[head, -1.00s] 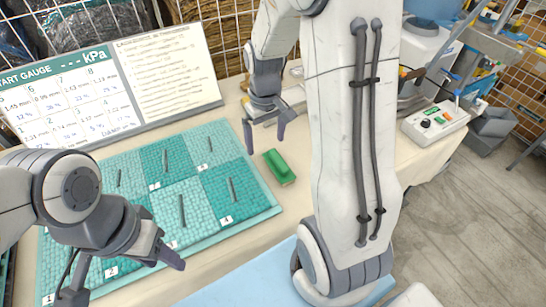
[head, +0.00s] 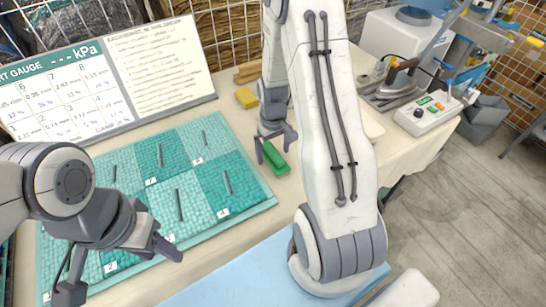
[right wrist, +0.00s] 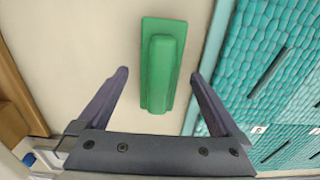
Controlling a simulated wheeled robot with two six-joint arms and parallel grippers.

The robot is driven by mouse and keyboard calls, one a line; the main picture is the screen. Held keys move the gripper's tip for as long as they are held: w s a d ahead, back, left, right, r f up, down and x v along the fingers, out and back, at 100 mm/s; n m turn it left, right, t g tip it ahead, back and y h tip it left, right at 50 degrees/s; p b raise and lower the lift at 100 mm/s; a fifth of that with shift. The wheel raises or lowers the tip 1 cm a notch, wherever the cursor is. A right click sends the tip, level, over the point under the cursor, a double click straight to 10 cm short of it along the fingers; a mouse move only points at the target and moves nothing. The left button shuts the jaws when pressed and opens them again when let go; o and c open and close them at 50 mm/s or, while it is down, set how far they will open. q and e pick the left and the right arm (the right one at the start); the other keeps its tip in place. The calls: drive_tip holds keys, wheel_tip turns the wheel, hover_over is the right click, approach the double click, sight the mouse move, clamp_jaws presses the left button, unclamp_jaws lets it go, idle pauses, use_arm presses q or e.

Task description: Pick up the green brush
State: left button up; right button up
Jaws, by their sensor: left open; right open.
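The green brush (head: 275,158) lies on the cream table just right of the teal mats. In the right wrist view the green brush (right wrist: 162,65) lies flat, with a raised handle block along its base. My right gripper (head: 274,150) is open just above and beside it. In the right wrist view my right gripper's fingers (right wrist: 158,82) stand on either side of the brush's near end, empty. My left gripper (head: 125,270) is open and empty over the near left part of the mats. Whether the right fingertips touch the table cannot be told.
Numbered teal chenille mats (head: 205,203) with dark strips fill the table's left half. A gauge board (head: 70,88) stands behind. A yellow block (head: 246,97) lies behind my right gripper. A control box (head: 428,114) sits at the right. A blue mat (head: 240,275) lies in front.

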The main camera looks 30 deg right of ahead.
sight(275, 151)
drive_tip(key=shift+f, duration=0.2)
drive_tip(key=c, duration=1.5)
drive_tip(key=shift+r, duration=0.15)
drive_tip(key=r, duration=0.4)
drive_tip(key=shift+d+r, duration=0.15)
drive_tip(key=shift+d, duration=0.1)
drive_tip(key=s+d+r+b, duration=0.1)
drive_tip(key=s+d+r, duration=0.5)
drive_tip(key=d, duration=0.3)
drive_tip(key=shift+s+r, duration=0.25)
drive_tip(key=shift+s, duration=0.25)
